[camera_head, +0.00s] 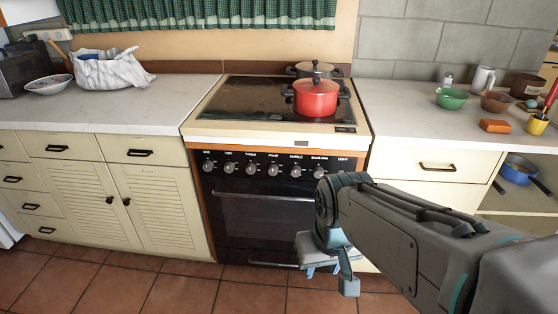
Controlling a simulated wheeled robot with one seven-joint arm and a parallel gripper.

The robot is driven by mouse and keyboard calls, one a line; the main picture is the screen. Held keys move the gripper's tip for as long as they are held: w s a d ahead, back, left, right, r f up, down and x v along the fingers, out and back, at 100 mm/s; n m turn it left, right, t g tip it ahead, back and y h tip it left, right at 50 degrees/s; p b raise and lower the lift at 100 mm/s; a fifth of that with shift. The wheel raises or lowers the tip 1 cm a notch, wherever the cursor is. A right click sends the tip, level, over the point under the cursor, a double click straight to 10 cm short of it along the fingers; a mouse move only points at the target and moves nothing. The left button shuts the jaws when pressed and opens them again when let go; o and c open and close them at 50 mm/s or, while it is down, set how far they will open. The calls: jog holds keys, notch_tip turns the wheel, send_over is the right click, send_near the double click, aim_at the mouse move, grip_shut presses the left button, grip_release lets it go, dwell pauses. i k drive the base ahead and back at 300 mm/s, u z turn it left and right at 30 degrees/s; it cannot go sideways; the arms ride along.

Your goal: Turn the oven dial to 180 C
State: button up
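The oven (265,215) stands in the middle of the counter run, with its dark door shut. Its black control panel carries a row of several silver dials, from the leftmost dial (208,166) to the rightmost dial (320,172). The lettering above the dials is too small to read, so I cannot tell which dial sets the temperature or where it points. My arm comes in from the right, and my gripper (329,278) hangs low in front of the oven's lower right part. Its fingers look apart, with nothing held between them. It is below the dials and touches none.
A red pot (315,98) and a dark pot (315,70) stand on the hob (250,100). The right counter (400,120) holds bowls, a mug and an orange block. A cloth-covered basket (110,70) is on the left counter. Tiled floor (170,295) is clear in front.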

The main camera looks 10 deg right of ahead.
aim_at(295, 170)
jog(key=k, duration=1.2)
jog(key=u, duration=0.6)
jog(key=i, duration=0.55)
jog(key=u, duration=0.8)
jog(key=i, duration=0.75)
jog(key=z, duration=0.6)
jog(key=i, duration=0.9)
jog(key=z, duration=0.85)
